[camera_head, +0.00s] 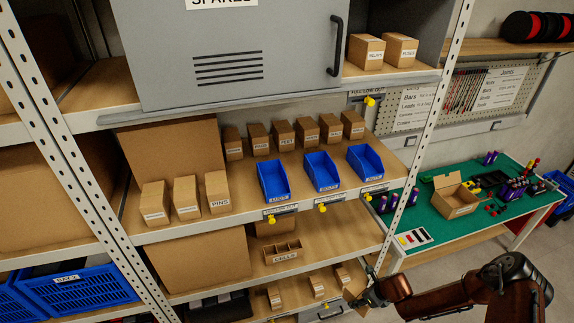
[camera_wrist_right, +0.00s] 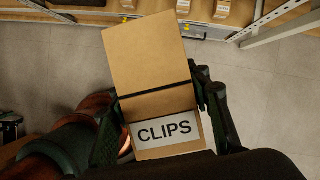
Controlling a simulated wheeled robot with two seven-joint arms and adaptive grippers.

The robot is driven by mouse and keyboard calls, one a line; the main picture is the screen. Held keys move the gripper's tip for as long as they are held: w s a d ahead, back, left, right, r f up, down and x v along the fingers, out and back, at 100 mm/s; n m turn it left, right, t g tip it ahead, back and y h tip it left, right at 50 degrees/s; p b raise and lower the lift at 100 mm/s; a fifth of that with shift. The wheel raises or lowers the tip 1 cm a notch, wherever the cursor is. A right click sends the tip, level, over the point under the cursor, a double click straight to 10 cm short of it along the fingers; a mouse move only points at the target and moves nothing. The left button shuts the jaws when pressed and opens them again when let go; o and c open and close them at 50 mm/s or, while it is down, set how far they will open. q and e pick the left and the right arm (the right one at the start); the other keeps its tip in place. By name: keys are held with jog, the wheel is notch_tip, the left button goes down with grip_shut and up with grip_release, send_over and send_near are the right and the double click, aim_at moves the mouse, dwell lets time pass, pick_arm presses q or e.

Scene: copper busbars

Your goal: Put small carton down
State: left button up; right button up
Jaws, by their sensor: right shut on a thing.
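The small carton, brown and labelled CLIPS (camera_wrist_right: 150,65), is between the fingers of my right gripper (camera_wrist_right: 160,118) in the right wrist view. The fingers are shut on its two sides. In the head view the right gripper (camera_head: 366,298) is low, at the front right of the shelf unit, by the right end of the lower shelf. A piece of the carton (camera_head: 355,284) shows there, mostly hidden by the gripper. In the wrist view open floor lies under the carton, and a shelf edge is at the top. My left gripper is not in view.
Small cartons (camera_head: 317,287) stand on the lowest shelf. A divided box labelled CELLS (camera_head: 283,252) is on the shelf above. Blue bins (camera_head: 321,171) and more cartons fill the middle shelf. A white upright post (camera_head: 420,150) stands at the right, beside a green-topped bench (camera_head: 428,219).

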jog(key=w+a+r+n+g+y+b, duration=0.2)
jog(key=a+r+n+g+b, duration=0.2)
jog(key=a+r+n+b, duration=0.95)
jog(key=s+d+r+n+g+h+b, duration=0.4)
jog(key=s+d+r+n+b, duration=0.3)
jog(key=n, duration=0.4)
jog(key=s+f+n, duration=0.3)
jog(key=s+f, duration=0.5)
jog(key=f, duration=0.5)
jog(key=shift+a+f+n+h+p, duration=0.25)
jog(key=shift+a+n+h+p, duration=0.05)
jog(key=shift+a+n+h, duration=0.1)
